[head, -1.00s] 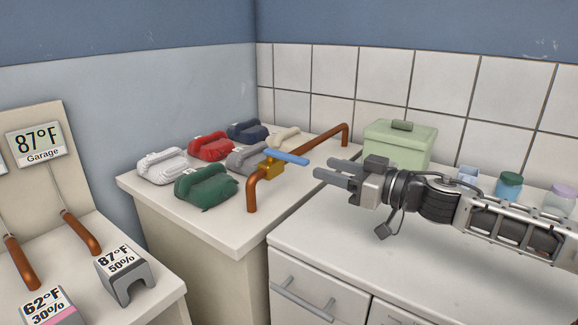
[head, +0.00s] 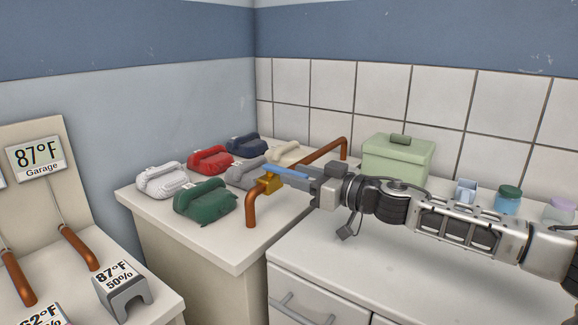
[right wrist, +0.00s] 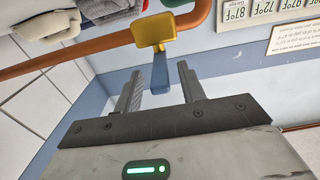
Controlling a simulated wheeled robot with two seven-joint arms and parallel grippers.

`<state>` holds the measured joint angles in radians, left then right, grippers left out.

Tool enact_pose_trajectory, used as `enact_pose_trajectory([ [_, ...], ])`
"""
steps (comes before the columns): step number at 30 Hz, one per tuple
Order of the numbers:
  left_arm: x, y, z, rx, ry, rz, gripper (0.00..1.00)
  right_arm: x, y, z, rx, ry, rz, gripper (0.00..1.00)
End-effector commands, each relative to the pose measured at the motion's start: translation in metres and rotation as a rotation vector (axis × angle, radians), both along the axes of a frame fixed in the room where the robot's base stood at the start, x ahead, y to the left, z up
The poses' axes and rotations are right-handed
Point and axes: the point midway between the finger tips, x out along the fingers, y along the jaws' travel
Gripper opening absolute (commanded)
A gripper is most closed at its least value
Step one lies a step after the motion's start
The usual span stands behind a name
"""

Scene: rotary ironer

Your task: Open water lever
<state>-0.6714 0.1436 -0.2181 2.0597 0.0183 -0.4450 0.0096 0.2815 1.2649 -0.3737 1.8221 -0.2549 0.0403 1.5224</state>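A copper pipe (head: 251,206) on the back-left counter carries a brass valve body (head: 270,183) with a blue water lever (head: 286,171). The lever points toward my right gripper (head: 294,179). In the right wrist view, the brass valve (right wrist: 155,31) is just beyond the fingertips. The blue lever (right wrist: 160,75) lies between the two open fingers of my right gripper (right wrist: 161,72), with a gap on each side. In the head view, the fingers partly hide the lever's free end. My left gripper is in neither view.
Several folded bundles, including a green one (head: 205,202) and a white one (head: 161,181), lie left of the pipe. A pale green box (head: 397,160) and small jars (head: 508,200) stand behind my right arm. A tiled wall (head: 440,95) closes the back.

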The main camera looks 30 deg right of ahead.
Motion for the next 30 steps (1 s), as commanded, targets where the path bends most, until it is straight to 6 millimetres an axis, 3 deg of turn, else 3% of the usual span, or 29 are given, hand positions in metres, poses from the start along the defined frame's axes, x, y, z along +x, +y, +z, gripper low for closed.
enact_pose_trajectory([
  [9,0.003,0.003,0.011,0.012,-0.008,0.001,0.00,0.024,0.010,0.002,0.002,-0.001,0.000,0.40],
  [20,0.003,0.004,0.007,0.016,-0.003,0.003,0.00,0.027,0.012,0.000,0.000,0.001,0.002,0.40],
  [24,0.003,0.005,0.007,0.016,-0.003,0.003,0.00,0.026,0.012,0.000,0.000,0.001,0.002,0.01],
  [30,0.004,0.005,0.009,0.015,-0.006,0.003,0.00,0.027,0.011,0.000,0.000,0.001,-0.001,0.00],
])
